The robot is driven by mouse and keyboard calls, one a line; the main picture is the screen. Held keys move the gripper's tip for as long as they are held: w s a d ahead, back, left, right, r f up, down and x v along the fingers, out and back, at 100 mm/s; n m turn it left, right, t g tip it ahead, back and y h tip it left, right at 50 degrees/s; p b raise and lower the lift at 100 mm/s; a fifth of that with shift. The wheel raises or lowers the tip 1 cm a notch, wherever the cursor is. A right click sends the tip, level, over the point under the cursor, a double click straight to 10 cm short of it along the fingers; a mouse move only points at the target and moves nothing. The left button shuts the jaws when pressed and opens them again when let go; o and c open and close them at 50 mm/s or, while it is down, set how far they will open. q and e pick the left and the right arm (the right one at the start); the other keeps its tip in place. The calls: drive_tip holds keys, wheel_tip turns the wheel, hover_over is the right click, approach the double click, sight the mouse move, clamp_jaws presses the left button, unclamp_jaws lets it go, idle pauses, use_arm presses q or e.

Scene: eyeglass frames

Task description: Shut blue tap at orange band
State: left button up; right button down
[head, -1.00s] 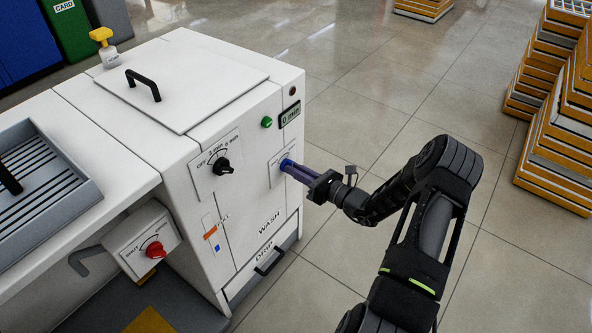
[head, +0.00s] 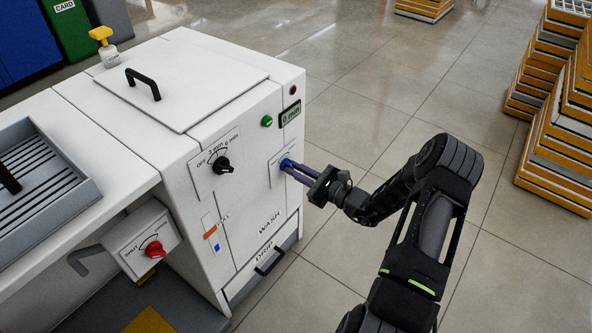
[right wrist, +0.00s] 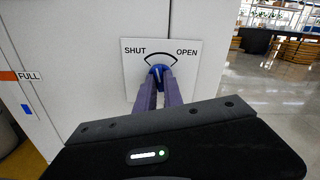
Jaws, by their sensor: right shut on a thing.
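The blue tap (head: 286,164) is on the front of the white washing machine (head: 231,230), on a small plate (right wrist: 134,65) marked SHUT at left and OPEN at right. My right gripper (head: 291,168) is shut on the blue tap, its two purple fingers on either side of the knob. In the right wrist view the tap (right wrist: 159,71) shows between the fingertips; its pointer is hidden or too small to read. The orange band (head: 210,232) is on a level strip marked FULL, with a blue mark (head: 217,247) below it. My left gripper is out of view.
A black timer knob (head: 222,166) and a green button (head: 267,121) sit near the tap. A red tap (head: 154,249) is on a box at lower left. The display (head: 290,114) reads 0 min. Floor to the right is clear, with stacked trays (head: 550,110) beyond.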

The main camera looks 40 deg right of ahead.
drive_tip(key=c, duration=1.5)
unclamp_jaws()
drive_tip(key=shift+o, duration=0.2)
drive_tip(key=shift+s, duration=0.1)
drive_tip(key=p+v, duration=0.1)
drive_tip(key=v, duration=0.6)
drive_tip(key=shift+s, duration=0.3)
drive_tip(key=shift+d, duration=0.15)
